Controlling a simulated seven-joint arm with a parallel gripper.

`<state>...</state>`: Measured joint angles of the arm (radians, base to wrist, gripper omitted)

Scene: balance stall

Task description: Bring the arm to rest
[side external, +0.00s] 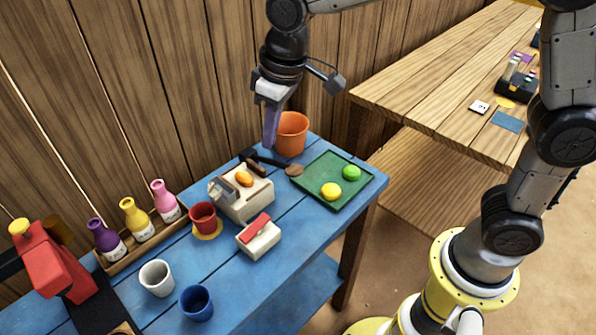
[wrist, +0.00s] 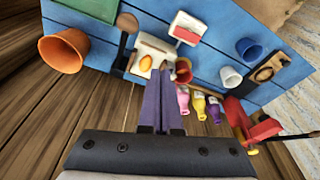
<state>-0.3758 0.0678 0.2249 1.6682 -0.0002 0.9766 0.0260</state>
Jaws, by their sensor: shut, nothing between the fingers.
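My gripper (side external: 271,128) is above the back of the blue table, just left of the orange bucket in the side view. Its purple fingers (wrist: 160,95) are shut together with nothing between them in the wrist view. The fingers point down and stay apart from the bucket as far as I can tell. My arm reaches in from the right and over the table.
The blue table (side external: 255,290) holds an orange bucket (side external: 292,134), a green tray (side external: 315,197) with two balls, a balance-like cream block (side external: 247,204), cups, several bottles (side external: 165,201) and a red device (side external: 50,265). A wooden wall (side external: 120,90) stands behind.

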